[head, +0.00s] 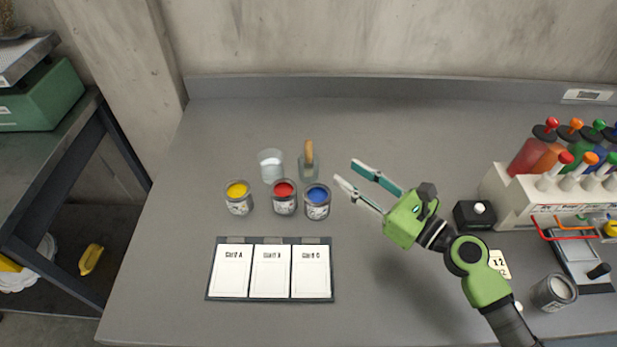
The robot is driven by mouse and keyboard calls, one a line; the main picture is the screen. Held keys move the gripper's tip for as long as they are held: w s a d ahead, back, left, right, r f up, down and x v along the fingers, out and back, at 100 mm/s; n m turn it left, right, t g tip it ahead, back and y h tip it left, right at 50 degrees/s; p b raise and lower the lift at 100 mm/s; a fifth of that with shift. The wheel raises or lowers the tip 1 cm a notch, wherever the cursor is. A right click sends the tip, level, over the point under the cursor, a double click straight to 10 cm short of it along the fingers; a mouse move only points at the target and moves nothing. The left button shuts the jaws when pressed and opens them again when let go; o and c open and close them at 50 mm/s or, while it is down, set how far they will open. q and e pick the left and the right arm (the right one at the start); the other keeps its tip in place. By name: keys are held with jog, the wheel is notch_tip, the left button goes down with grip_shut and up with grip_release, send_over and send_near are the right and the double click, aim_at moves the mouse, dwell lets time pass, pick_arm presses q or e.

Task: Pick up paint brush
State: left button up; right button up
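The paint brush (309,152) stands with its wooden handle up in a small clear glass jar (308,170) on the grey table. Its lower end is inside the jar and hard to make out. My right gripper (347,171) is open and empty, with its fingers pointing left toward the brush. The fingertips are a short way right of the jar, apart from it in the picture. My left gripper is not in view.
Yellow (239,198), red (284,197) and blue (317,202) paint cans stand in front of the jar. A clear cup (271,166) is left of it. A card board (270,298) lies nearer. A rack of colored bottles (520,195) stands right. The table behind the brush is clear.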

aim_at(311, 148)
jog(key=x, duration=0.2)
jog(key=p+x, duration=0.1)
jog(key=x, duration=0.2)
jog(key=f+x, duration=0.1)
jog(key=x, duration=0.1)
jog(key=shift+w+a, duration=0.3)
jog(key=shift+w, duration=0.05)
jog(key=shift+w+a+p, duration=0.3)
jog(key=shift+w+a, duration=0.05)
jog(key=shift+w+a+r, duration=0.2)
jog(key=shift+w, duration=0.1)
jog(key=p+x, duration=0.1)
jog(key=x, duration=0.2)
jog(key=shift+w+a+r, duration=0.1)
jog(key=shift+w, duration=0.2)
jog(key=shift+w+a, duration=0.25)
jog(key=shift+a, duration=0.05)
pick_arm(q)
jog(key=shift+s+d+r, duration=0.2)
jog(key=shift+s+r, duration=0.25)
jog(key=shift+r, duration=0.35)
pick_arm(e)
jog(key=shift+d, duration=0.1)
grip_shut()
